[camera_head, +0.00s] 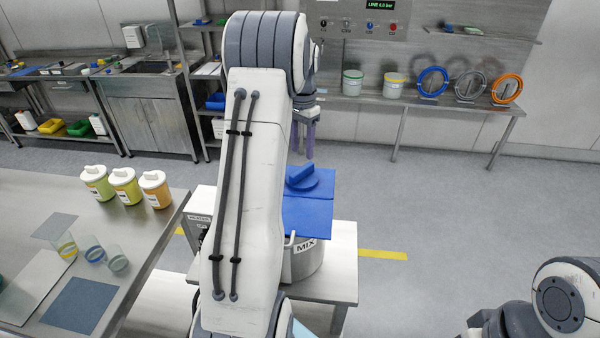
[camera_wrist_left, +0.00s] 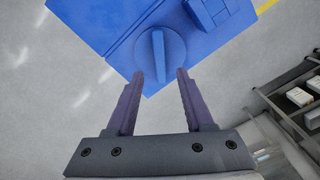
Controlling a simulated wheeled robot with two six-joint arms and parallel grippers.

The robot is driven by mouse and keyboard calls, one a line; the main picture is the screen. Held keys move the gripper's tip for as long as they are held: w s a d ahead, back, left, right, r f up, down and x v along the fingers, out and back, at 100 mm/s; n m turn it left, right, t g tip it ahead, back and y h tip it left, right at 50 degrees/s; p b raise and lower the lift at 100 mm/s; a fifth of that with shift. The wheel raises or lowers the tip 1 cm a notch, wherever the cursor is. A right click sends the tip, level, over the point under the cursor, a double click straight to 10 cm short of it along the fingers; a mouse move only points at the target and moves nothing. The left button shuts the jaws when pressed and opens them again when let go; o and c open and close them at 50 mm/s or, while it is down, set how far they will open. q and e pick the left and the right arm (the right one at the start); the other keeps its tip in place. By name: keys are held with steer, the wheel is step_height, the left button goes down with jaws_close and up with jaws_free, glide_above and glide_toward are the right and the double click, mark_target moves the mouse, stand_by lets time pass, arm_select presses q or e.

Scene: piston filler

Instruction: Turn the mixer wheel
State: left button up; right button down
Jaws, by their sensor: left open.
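The mixer wheel (camera_head: 304,181) is a round blue disc with a raised bar across it, on a blue lid (camera_head: 308,214). The lid covers a metal pot marked MIX (camera_head: 305,262). My left gripper (camera_head: 303,153) points down, its purple fingers just behind and above the wheel in the head view. In the left wrist view, the fingers (camera_wrist_left: 160,73) are open and apart, and the near end of the bar on the wheel (camera_wrist_left: 157,58) appears in line between the tips. Nothing is gripped. My left arm hides part of the pot. My right gripper is out of view.
The pot stands on a small metal table (camera_head: 340,278). At left, a metal table (camera_head: 150,225) holds several jars and glasses. At the back, a bench (camera_head: 450,103) carries buckets and coloured rings. The floor to the right is clear.

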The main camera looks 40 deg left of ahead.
mark_target(302, 169)
arm_select(q)
step_height(302, 169, down, 7)
steer(key=shift+f+p, duration=0.1)
steer(key=shift+p, duration=0.6)
jaws_close()
